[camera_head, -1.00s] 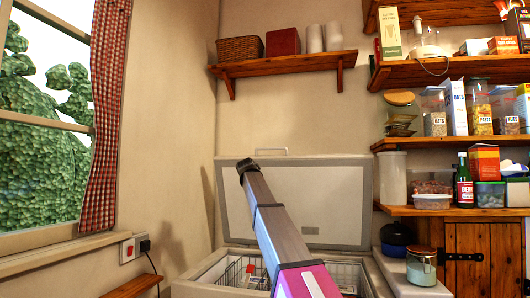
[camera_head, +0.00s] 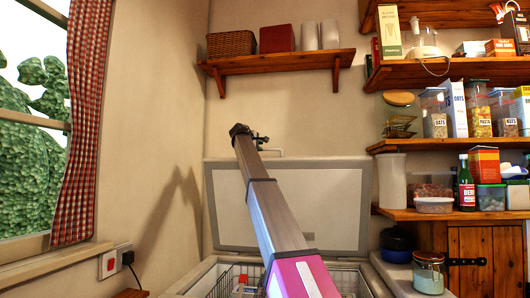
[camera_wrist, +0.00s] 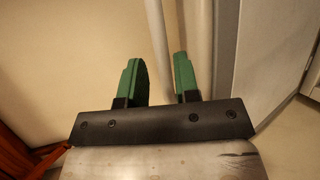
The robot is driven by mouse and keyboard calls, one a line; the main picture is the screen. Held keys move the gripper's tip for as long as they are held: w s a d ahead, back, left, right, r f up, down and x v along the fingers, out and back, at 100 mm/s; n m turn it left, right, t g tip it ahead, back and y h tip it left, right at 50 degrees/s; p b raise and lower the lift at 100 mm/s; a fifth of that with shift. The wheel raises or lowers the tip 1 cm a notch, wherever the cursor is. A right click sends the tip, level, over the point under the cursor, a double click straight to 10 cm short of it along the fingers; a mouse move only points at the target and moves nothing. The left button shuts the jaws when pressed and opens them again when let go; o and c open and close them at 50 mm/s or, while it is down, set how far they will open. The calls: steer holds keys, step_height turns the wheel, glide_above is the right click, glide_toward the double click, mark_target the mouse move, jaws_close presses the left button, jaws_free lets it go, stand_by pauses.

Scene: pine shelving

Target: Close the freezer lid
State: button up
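The chest freezer's pale lid (camera_head: 335,205) stands open, upright against the back wall. A thin handle (camera_head: 274,151) sits on its top edge, partly hidden by my arm. The freezer body (camera_head: 190,279) is below, with wire baskets inside. My gripper (camera_head: 262,139) is at the lid's top edge, close to the handle. In the wrist view my gripper (camera_wrist: 160,78) has its green fingers apart. A pale bar (camera_wrist: 158,28) shows between the fingers, and the grey-white lid (camera_wrist: 265,60) is to the right. I cannot tell whether the fingers touch the bar.
A wooden wall shelf (camera_head: 280,62) with baskets and white rolls hangs above the lid. Stocked pine shelves (camera_head: 440,143) and a counter with a jar (camera_head: 428,270) stand at the right. A window with a checked curtain (camera_head: 82,130) is at the left.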

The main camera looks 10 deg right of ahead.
mark_target(265, 150)
steer(key=x, duration=0.6)
steer(key=shift+w+d+f, duration=0.1)
steer(key=shift+f, duration=0.05)
